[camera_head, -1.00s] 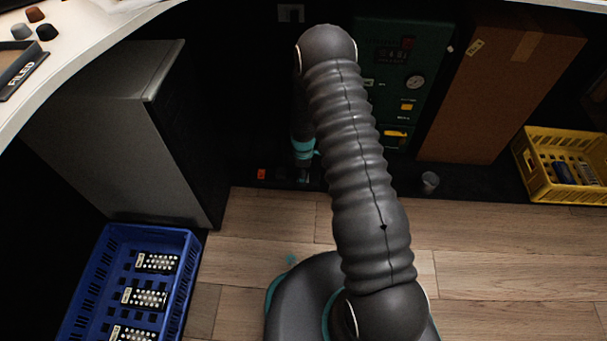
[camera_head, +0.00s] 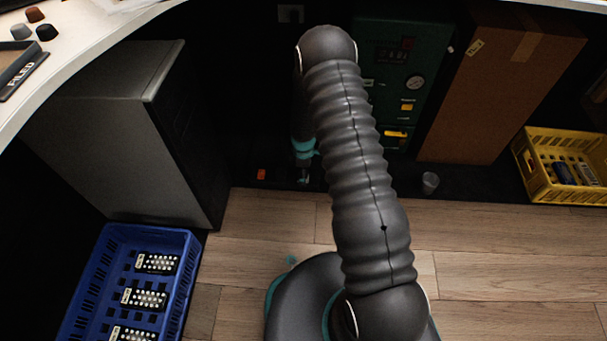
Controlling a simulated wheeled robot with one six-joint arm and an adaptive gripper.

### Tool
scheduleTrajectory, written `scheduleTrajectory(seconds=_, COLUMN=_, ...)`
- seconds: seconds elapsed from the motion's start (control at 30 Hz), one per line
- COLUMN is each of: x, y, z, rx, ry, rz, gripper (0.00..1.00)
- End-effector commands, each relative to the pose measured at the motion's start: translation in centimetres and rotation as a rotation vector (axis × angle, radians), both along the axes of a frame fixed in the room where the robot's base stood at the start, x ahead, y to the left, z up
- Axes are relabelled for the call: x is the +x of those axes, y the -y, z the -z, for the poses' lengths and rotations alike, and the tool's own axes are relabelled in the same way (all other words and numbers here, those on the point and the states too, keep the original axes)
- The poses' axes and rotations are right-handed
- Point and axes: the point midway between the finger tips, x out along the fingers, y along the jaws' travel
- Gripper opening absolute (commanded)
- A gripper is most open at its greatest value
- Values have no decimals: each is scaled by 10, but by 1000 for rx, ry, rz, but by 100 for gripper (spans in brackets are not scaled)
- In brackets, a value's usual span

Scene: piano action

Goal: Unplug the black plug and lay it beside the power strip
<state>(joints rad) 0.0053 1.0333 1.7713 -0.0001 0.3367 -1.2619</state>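My arm reaches away from me, and its far end hangs down in the dark space under the white desk. My gripper (camera_head: 304,176) is small and dark there, low near the floor; its fingers are too dark to tell whether they are open or shut. A small orange-red spot (camera_head: 261,174) shows just left of it, which may be a switch on the power strip. The strip's body blends into the black background. I cannot make out the black plug; it may be lost in the dark or hidden by my gripper or arm.
A grey cabinet (camera_head: 100,130) stands left, with a blue crate (camera_head: 185,290) of remote-like items before it. A green panel (camera_head: 425,85), a cardboard box (camera_head: 490,85) and a yellow crate (camera_head: 533,188) are right. A small cup (camera_head: 430,183) stands near my arm. The wooden floor (camera_head: 500,265) is clear at right.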

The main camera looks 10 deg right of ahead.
Motion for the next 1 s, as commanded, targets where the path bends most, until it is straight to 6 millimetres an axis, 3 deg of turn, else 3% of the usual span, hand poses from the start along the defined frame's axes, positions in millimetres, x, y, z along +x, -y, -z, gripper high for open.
scheduleTrajectory(seconds=0.07, x=0, y=0, z=0, rx=0, ry=0, rz=0, gripper=82)
scheduleTrajectory(seconds=0.3, x=0, y=0, z=0, rx=0, ry=0, rz=0, gripper=22)
scheduleTrajectory(seconds=0.4, x=0, y=0, z=1, rx=0, ry=0, rz=0, gripper=3)
scheduleTrajectory(seconds=1.0, x=-2, y=-1, z=-7, rx=1, ry=-5, rz=-1, gripper=0)
